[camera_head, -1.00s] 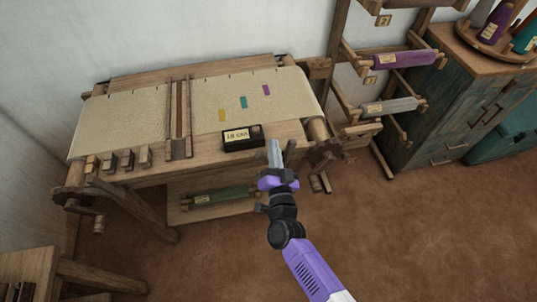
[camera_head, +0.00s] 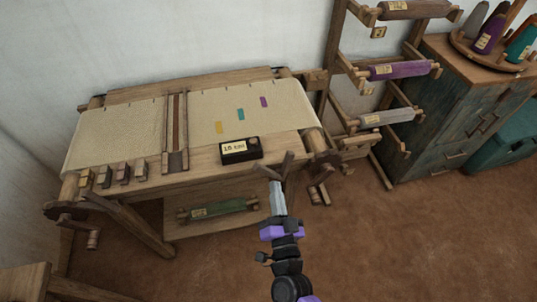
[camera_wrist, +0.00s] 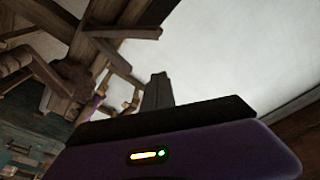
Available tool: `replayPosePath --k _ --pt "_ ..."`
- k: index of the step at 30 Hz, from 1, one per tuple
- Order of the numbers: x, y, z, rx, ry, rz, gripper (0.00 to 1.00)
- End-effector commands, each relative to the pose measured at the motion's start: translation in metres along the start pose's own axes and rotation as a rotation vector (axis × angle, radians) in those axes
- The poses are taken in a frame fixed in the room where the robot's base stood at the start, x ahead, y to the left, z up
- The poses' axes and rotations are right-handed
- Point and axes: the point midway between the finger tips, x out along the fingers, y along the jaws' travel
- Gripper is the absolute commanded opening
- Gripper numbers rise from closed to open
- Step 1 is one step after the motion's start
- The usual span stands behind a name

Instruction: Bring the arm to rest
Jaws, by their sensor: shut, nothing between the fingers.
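My gripper (camera_head: 277,190) is shut and empty. In the head view it points up, in front of the loom's right front corner, below the small black box with a label (camera_head: 240,150). In the wrist view the closed fingers (camera_wrist: 157,92) stick up past the purple gripper body, against a pale wall and blurred wooden beams. The loom (camera_head: 230,158) stands behind my gripper, with cream cloth bearing yellow, teal and purple patches. I cannot tell whether the gripper touches the loom's front.
A wooden rack (camera_head: 334,85) with brown, purple and grey rolls stands to the right of the loom. A cabinet (camera_head: 437,105) with thread cones is at far right. A green roll (camera_head: 217,209) lies under the loom. The floor at right is clear.

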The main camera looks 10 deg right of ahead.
Motion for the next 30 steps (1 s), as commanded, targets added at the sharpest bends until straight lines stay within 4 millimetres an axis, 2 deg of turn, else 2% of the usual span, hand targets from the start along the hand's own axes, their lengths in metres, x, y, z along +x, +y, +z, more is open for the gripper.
replayPosePath --k 8,11,13,20,30 --pt "0.001 -0.004 0.003 0.007 -0.016 -0.013 0.00" --pt "0.007 -0.023 -0.009 0.002 -0.009 -0.061 0.00" --pt "0.001 -0.035 -0.021 -0.017 -0.007 -0.097 0.00" --pt "-0.056 -0.039 -0.057 -0.121 -0.040 -0.144 0.00" --pt "-0.168 -0.019 -0.123 -0.349 -0.150 -0.107 0.00"
